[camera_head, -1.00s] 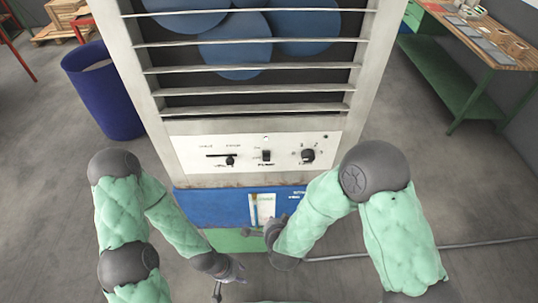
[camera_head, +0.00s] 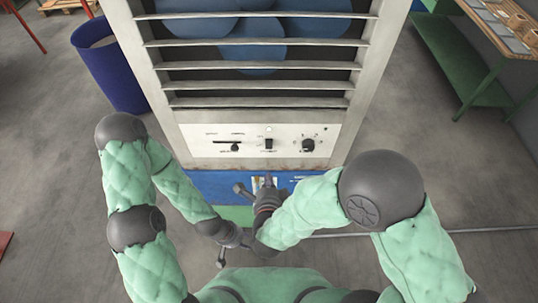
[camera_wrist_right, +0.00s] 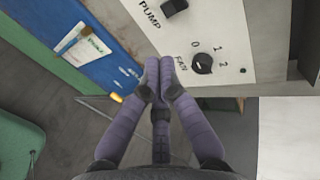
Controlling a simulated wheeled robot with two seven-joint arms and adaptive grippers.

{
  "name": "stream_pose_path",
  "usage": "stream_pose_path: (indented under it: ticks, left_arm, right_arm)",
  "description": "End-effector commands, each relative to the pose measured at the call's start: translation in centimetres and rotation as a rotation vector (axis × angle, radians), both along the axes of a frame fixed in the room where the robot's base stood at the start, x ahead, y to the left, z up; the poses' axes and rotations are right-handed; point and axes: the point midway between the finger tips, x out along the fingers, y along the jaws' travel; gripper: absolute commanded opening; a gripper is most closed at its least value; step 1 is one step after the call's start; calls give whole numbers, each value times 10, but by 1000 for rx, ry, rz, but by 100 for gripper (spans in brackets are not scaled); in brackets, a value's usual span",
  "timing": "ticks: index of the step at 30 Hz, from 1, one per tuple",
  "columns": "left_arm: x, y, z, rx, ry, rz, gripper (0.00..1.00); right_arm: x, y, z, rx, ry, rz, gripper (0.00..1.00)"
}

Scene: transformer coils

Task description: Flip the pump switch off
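The pump switch (camera_head: 269,143) is a black rocker in the middle of the white control panel (camera_head: 200,155). In the right wrist view the pump switch (camera_wrist_right: 174,6) is cut by the top edge, beside the printed word PUMP; I cannot tell its position. My right gripper (camera_head: 267,182) is just below the panel, in front of the blue base, apart from the switch. In the right wrist view its fingertips (camera_wrist_right: 160,76) are together with nothing between them, near the FAN lettering. My left gripper (camera_head: 240,240) is low beside the right forearm; its fingers are unclear.
A fan knob (camera_head: 308,145) sits right of the switch and a slider (camera_head: 234,147) left of it. A slatted grille (camera_head: 258,66) is above. A blue bin (camera_head: 112,75) stands left; a green workbench (camera_head: 465,62) stands right.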

Motion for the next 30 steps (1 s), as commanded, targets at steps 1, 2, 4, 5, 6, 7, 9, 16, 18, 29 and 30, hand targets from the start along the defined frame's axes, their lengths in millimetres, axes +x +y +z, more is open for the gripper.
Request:
stream_pose_path:
  ticks: [1,2,4,5,6,7,9,16,18,29,30]
  left_arm:
    - [0,0,0,0,0,0,40]
    - [0,0,0,0,0,0,40]
    - [0,0,0,0,0,0,40]
    - [0,0,-1,0,0,0,40]
    - [0,0,-1,0,0,0,40]
    - [0,0,-1,0,0,0,40]
    - [0,0,-2,0,0,0,40]
    - [0,0,-5,0,0,0,40]
    - [0,0,-5,0,0,0,40]
    - [0,0,-6,0,0,0,40]
    - [0,0,-6,0,0,0,40]
  right_arm:
    - [1,0,0,0,1,0,0]
    - [1,0,-1,0,1,0,0]
    - [4,0,-2,0,1,0,0]
    - [7,0,-3,0,1,0,0]
    - [10,0,-5,0,2,-2,0]
    - [14,-1,-7,0,2,-3,0]
    - [23,-1,-12,-1,3,-4,0]
    - [62,-1,-29,-2,3,-4,0]
    - [74,-1,-34,-1,3,-4,0]
    - [120,0,-54,-1,2,0,0]
    - [122,0,-55,-1,2,0,0]
